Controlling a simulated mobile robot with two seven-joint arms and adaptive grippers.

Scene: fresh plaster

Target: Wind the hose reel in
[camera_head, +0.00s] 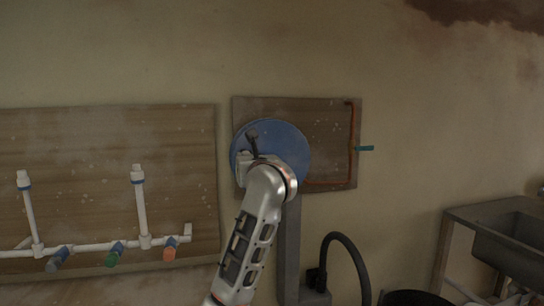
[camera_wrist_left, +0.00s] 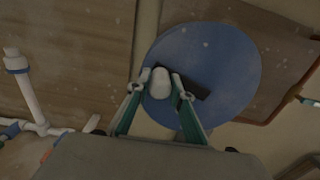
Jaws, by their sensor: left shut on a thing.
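The hose reel is a round blue disc (camera_head: 291,142) in front of a wooden board, and it fills the middle of the left wrist view (camera_wrist_left: 225,60). My left gripper (camera_wrist_left: 160,84) is shut on the reel's pale crank knob (camera_wrist_left: 159,78), with one finger on each side. A dark crank bar (camera_wrist_left: 195,88) shows beside the knob. In the head view my arm hides the grip and the lower left of the disc. An orange hose (camera_head: 351,128) runs along the board's lower and right edges. A teal nozzle (camera_head: 366,148) sticks out at the right. My right gripper is not in view.
A larger board with white pipes (camera_head: 140,205) and coloured valves (camera_head: 114,253) is on the wall at left. A grey post (camera_head: 290,240) and a black curved tube (camera_head: 352,250) stand below the reel. A sink (camera_head: 505,235) is at far right.

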